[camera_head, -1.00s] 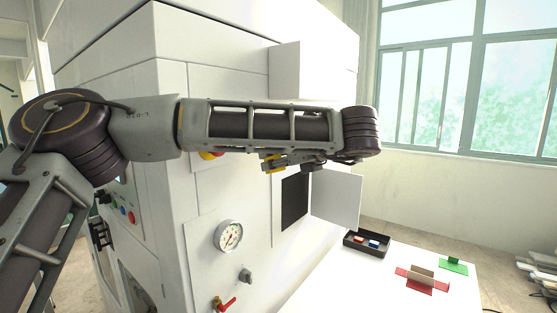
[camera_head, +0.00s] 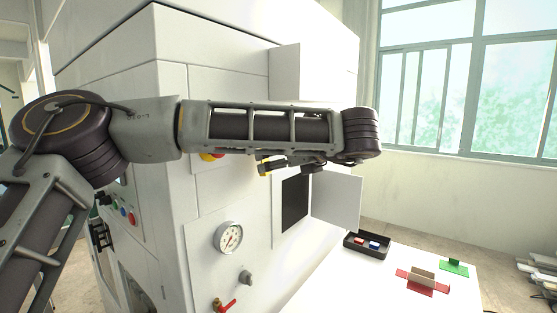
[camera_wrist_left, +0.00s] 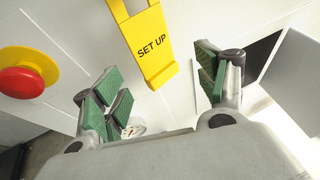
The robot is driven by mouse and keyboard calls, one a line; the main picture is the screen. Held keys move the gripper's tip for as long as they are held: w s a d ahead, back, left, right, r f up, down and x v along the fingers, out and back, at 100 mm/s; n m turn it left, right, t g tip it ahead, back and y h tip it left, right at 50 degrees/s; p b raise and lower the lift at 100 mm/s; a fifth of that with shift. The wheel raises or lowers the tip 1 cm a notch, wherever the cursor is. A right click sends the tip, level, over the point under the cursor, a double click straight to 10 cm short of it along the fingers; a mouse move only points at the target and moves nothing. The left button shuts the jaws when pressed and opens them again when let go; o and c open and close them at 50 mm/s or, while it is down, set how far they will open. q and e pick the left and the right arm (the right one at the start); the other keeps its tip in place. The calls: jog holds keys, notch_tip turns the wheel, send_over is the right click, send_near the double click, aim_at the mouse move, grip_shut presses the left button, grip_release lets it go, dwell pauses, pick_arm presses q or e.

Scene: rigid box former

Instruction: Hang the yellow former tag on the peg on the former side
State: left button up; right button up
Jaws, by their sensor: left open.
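The yellow former tag (camera_wrist_left: 150,45), lettered "SET UP", hangs against the white side of the former (camera_head: 220,190). Its top loop runs out of the left wrist view, so I cannot see the peg there. My left gripper (camera_wrist_left: 164,85) is open, its green-padded fingers apart on both sides of the tag's lower end. No contact with the tag shows. In the head view my left gripper (camera_head: 272,165) is small under the forearm, with a bit of yellow at its tips. My right gripper is not in view.
A red emergency stop (camera_wrist_left: 24,82) is left of the tag. An open white door panel (camera_head: 336,200) stands beside a dark opening (camera_head: 294,203). A gauge (camera_head: 229,237) and red valve handle (camera_head: 224,305) are below. A black tray (camera_head: 367,244) sits on the white table.

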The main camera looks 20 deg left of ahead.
pick_arm(q)
jog(key=v, duration=1.2)
dwell(0.3)
